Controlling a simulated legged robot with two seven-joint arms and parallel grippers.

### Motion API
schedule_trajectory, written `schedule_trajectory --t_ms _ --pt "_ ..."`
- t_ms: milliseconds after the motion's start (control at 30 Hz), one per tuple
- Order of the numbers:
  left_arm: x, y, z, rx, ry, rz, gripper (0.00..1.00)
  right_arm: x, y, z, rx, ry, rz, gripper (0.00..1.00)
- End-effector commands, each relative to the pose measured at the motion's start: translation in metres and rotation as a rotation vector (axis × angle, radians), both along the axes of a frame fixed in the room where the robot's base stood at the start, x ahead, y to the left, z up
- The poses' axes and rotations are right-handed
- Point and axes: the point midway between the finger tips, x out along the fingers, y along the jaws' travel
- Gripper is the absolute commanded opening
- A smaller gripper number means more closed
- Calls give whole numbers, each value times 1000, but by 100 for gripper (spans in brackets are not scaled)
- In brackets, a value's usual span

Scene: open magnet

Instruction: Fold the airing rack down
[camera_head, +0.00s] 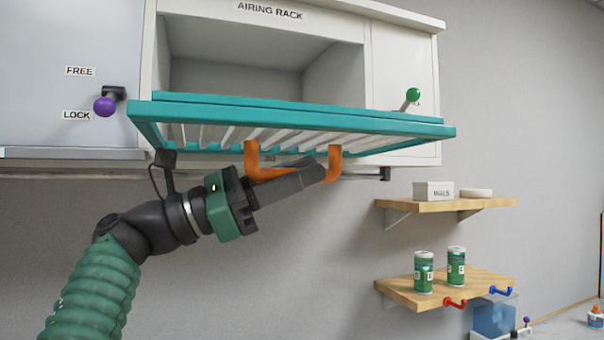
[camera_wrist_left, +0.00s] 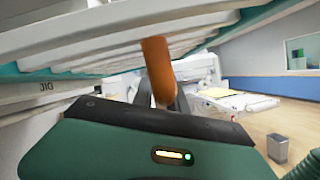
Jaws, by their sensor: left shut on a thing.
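The airing rack (camera_head: 290,115) has a teal frame with white slats. It sticks out from the white wall cabinet below the "AIRING RACK" label, close to level and slightly tilted. An orange handle (camera_head: 334,162) hangs under its front part. My left gripper (camera_head: 315,172) is under the rack, shut on the orange handle's bar. In the left wrist view the handle (camera_wrist_left: 158,70) rises from between the fingers toward the slats (camera_wrist_left: 110,45). The fingers hide part of the bar. My right gripper is in neither view.
A purple knob (camera_head: 104,106) sits between the "FREE" and "LOCK" labels, nearer "LOCK". A green knob (camera_head: 413,95) is on the cabinet's right side. Below the rack is open space before the wall.

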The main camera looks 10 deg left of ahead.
Motion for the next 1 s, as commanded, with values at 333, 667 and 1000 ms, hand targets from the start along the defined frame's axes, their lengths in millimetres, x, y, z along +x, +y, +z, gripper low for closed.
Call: schedule_trajectory --t_ms 333,667,1000 --pt "1 1 -3 -3 2 1 0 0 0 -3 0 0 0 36" --pt "1 1 -3 -3 1 1 34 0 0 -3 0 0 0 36" --pt "0 1 -3 -2 1 0 40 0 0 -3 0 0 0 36"
